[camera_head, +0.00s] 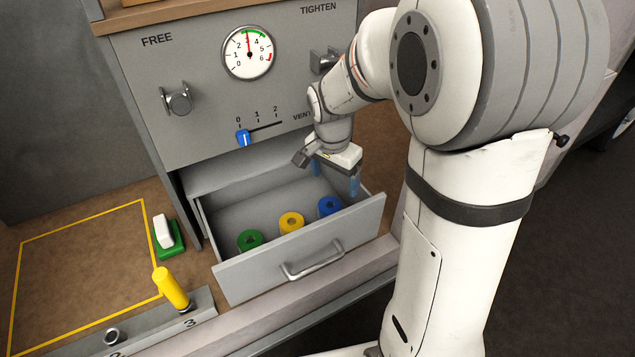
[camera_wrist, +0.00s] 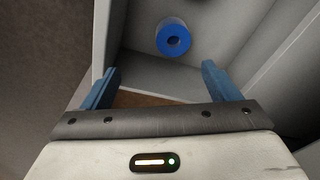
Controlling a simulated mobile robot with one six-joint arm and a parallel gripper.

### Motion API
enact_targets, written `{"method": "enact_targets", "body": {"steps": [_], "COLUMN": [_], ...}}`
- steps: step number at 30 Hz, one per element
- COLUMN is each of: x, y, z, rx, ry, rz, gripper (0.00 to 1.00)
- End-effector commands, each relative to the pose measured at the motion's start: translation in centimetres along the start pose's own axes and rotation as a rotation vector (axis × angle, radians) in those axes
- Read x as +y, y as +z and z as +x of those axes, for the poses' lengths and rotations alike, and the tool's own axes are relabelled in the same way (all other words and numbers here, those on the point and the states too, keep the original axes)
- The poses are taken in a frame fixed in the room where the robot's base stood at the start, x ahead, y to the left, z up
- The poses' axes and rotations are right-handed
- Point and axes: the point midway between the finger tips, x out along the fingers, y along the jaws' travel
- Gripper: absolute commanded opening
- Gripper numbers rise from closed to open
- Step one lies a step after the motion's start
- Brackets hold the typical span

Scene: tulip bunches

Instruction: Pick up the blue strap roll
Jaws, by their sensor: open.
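The blue strap roll (camera_head: 329,207) stands in the right part of the open drawer (camera_head: 300,262). It also shows in the wrist view (camera_wrist: 173,38), upper middle, with its dark centre hole facing up. My gripper (camera_head: 335,178) is above the right rear of the drawer, over and behind the blue roll. In the wrist view the two blue fingers (camera_wrist: 160,84) are spread apart with nothing between them. The roll lies beyond the fingertips, not touched. A yellow roll (camera_head: 291,223) and a green roll (camera_head: 250,240) stand to its left in the drawer.
The drawer walls surround the rolls, and its front has a handle (camera_head: 312,262). A grey panel with a gauge (camera_head: 248,52), knobs and a blue slider (camera_head: 243,138) rises behind. A yellow peg (camera_head: 170,287) and a green-and-white block (camera_head: 166,236) stand left of the drawer.

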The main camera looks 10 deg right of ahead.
Motion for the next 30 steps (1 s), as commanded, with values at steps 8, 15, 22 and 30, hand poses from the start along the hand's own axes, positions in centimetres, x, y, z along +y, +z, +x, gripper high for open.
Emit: {"method": "enact_targets", "body": {"steps": [8, 15, 22, 30], "x": [-3.0, -3.0, -2.5, -2.4], "y": [-1.3, -1.3, -0.6, -0.6], "z": [6.8, 9.3, 12.5, 14.6], "rx": [-0.002, -0.002, -0.003, -0.001], "ry": [0.035, 0.037, 0.038, 0.035], "rz": [0.192, 0.208, 0.207, 0.205], "gripper": [0.82, 0.82, 0.82, 0.82]}}
